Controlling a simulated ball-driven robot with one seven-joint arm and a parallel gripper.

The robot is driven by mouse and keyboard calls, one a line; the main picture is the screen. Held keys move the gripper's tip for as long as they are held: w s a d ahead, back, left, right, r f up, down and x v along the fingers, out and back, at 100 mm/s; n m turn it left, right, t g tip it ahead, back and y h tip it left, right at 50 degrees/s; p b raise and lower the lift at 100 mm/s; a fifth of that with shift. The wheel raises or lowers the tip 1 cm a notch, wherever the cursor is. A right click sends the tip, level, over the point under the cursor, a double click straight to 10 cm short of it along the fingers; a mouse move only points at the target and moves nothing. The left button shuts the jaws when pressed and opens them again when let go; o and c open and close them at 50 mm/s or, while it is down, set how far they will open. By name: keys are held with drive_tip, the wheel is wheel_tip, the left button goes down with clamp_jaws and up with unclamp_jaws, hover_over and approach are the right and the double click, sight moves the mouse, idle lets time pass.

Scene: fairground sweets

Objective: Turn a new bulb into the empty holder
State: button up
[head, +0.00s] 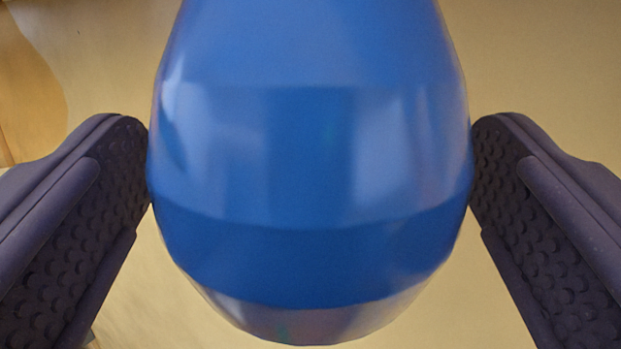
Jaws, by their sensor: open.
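A large glossy blue bulb-shaped object (310,160) fills the middle of the head view, its rounded end toward the bottom and its narrower part running out of the top edge. I take it to be a bulb. My gripper (310,190) has one dark, studded finger on each side of it. The fingers are open around the blue bulb, with their tips close to its sides; I cannot tell whether they touch it. The bulb's base and the empty holder are not visible.
A plain tan surface (545,70) lies behind the bulb. An orange-brown rounded shape (30,95) shows at the upper left edge. No obstacle shows close to the fingers besides the bulb.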

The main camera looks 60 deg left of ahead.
drive_tip(key=shift+t, duration=0.4)
drive_tip(key=m+t+h+b, duration=0.2)
drive_tip(key=t, duration=0.1)
drive_tip(key=shift+f, duration=0.15)
drive_tip(key=shift+s+m+t+h+b, duration=0.25)
drive_tip(key=shift+m+t+h+b, duration=0.55)
drive_tip(key=shift+m+t+h, duration=0.3)
drive_tip(key=shift+w+m+t+h+b, duration=0.3)
drive_tip(key=shift+m+t+h+b, duration=0.4)
drive_tip(key=shift+h+b, duration=0.45)
drive_tip(key=shift+s+t+h+b, duration=0.1)
drive_tip(key=shift+t+h+b, duration=0.35)
drive_tip(key=shift+b, duration=0.45)
drive_tip(key=shift+m+h+b, duration=0.3)
drive_tip(key=shift+m+b, duration=0.05)
drive_tip(key=shift+m, duration=0.05)
drive_tip(key=m+t+h+b, duration=0.1)
drive_tip(key=h+b, duration=0.1)
drive_tip(key=b, duration=0.2)
drive_tip(key=shift+b, duration=0.4)
drive_tip(key=shift+m+h+b, duration=0.3)
drive_tip(key=shift+h+b, duration=0.1)
drive_tip(key=shift+b, duration=0.5)
drive_tip(key=shift+r, duration=0.2)
